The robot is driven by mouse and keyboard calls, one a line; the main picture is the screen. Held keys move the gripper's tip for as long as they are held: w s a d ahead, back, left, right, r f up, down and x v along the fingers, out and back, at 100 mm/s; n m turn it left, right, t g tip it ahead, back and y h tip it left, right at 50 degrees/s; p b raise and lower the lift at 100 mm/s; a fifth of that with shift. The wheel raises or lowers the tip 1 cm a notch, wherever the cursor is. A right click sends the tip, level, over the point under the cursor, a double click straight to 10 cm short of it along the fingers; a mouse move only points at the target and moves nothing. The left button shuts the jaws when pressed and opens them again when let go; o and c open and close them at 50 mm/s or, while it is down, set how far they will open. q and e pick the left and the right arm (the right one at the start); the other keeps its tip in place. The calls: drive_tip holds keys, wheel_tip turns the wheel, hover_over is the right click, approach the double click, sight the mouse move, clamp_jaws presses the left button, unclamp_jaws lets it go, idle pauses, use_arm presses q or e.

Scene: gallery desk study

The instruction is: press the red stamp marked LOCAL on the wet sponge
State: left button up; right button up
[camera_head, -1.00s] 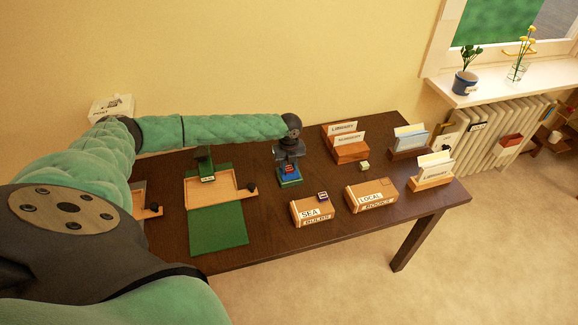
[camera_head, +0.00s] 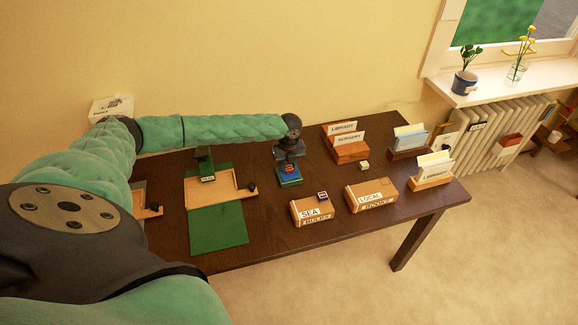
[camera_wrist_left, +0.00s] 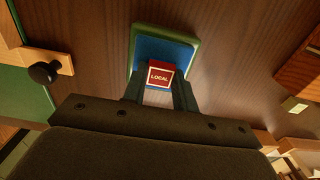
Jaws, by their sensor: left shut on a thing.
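The red stamp marked LOCAL (camera_wrist_left: 159,76) is between the fingers of my left gripper (camera_wrist_left: 160,94), which is shut on it. The blue sponge (camera_wrist_left: 165,50) lies in a green-rimmed tray (camera_wrist_left: 192,40) directly beneath and beyond the stamp in the left wrist view. In the head view my left gripper (camera_head: 290,157) is over the sponge tray (camera_head: 289,183), with a bit of red showing at the blue. The stamp's underside is hidden, so I cannot tell whether it touches the sponge. My right gripper is not in view.
A green mat (camera_head: 218,225) and a wooden tray (camera_head: 215,191) with a black knob lie to the left. Boxes marked SEA (camera_head: 312,212) and LOCAL (camera_head: 371,196) stand to the right. Card holders (camera_head: 350,152) are at the back right. Bare desk surrounds the sponge tray.

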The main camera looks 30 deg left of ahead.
use_arm(q)
drive_tip(key=shift+r+p, duration=0.6)
drive_tip(key=shift+r, duration=0.15)
drive_tip(key=shift+r+p, duration=2)
drive_tip(key=shift+r, duration=0.7)
